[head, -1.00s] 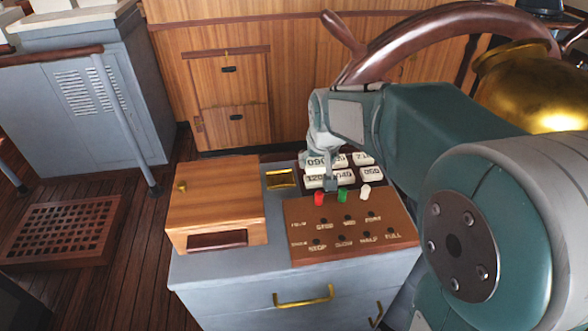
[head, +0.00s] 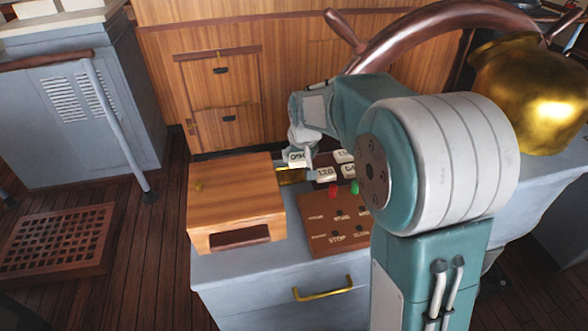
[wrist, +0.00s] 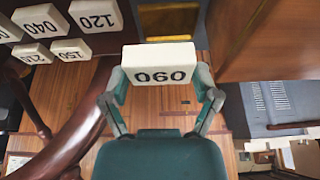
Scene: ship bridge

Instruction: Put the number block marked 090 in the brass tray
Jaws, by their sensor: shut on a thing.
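My gripper (head: 299,150) is shut on a white number block (head: 296,157), held above the console. The wrist view shows the held block (wrist: 158,65) between both fingers of my gripper (wrist: 160,80). The brass tray (head: 290,176) lies just below the block in the head view, partly covered by it and by my gripper. In the wrist view the tray (wrist: 168,20) shows just past the block's far edge, and I see nothing in it.
A wooden box (head: 236,200) stands close left of the tray. Blocks marked 120 (wrist: 96,15) and 040 (wrist: 40,20) and others stand at the right. A brown panel (head: 330,225) with red and green handles is in front. My arm hides the console's right part.

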